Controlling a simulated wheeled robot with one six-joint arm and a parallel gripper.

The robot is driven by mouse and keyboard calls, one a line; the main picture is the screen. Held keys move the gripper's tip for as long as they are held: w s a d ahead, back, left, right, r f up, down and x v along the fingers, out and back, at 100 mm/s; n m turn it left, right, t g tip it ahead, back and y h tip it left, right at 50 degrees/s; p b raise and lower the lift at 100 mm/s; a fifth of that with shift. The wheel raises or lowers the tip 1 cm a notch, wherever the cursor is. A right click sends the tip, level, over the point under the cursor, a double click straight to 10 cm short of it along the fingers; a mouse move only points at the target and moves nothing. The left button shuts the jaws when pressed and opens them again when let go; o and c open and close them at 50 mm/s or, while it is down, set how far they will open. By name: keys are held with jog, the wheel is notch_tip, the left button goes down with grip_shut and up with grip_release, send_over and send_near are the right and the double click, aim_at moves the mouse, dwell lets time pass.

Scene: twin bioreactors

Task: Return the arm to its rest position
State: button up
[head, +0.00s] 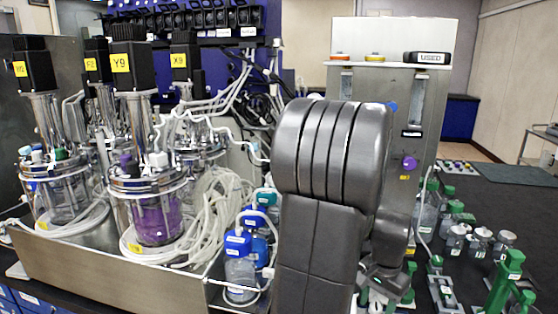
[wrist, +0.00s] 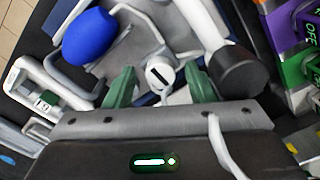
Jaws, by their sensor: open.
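My arm (head: 330,190) stands large and dark grey in the middle of the head view, bent, with its upper part raised in front of a steel cabinet. The wrist end is low at the right of the arm and mostly hidden, so the jaws are not clear there. In the wrist view my gripper (wrist: 160,88) shows two green fingers spread apart. A round white cap (wrist: 160,74) with a dark slot shows in the gap between them. I see no contact between the fingers and the cap, and cannot tell its distance.
Twin vessels, one with purple liquid (head: 158,215), stand in a steel tray (head: 110,268) at left. Blue-capped bottles (head: 240,268) are close by my arm. The steel cabinet (head: 425,95) is behind it. Green valves (head: 507,278) crowd the right. A blue knob (wrist: 88,37) and dark cylinder (wrist: 237,72) flank the fingers.

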jog(key=n, duration=0.3)
jog(key=shift+n+b, duration=0.3)
jog(key=shift+n, duration=0.1)
jog(key=n, duration=0.3)
jog(key=shift+n+b, duration=0.4)
jog(key=n+b, duration=0.1)
jog(key=n, duration=0.3)
jog(key=shift+n, duration=0.3)
jog(key=shift+n+b, duration=0.65)
jog(key=shift+n, duration=1.15)
jog(key=shift+r, duration=0.1)
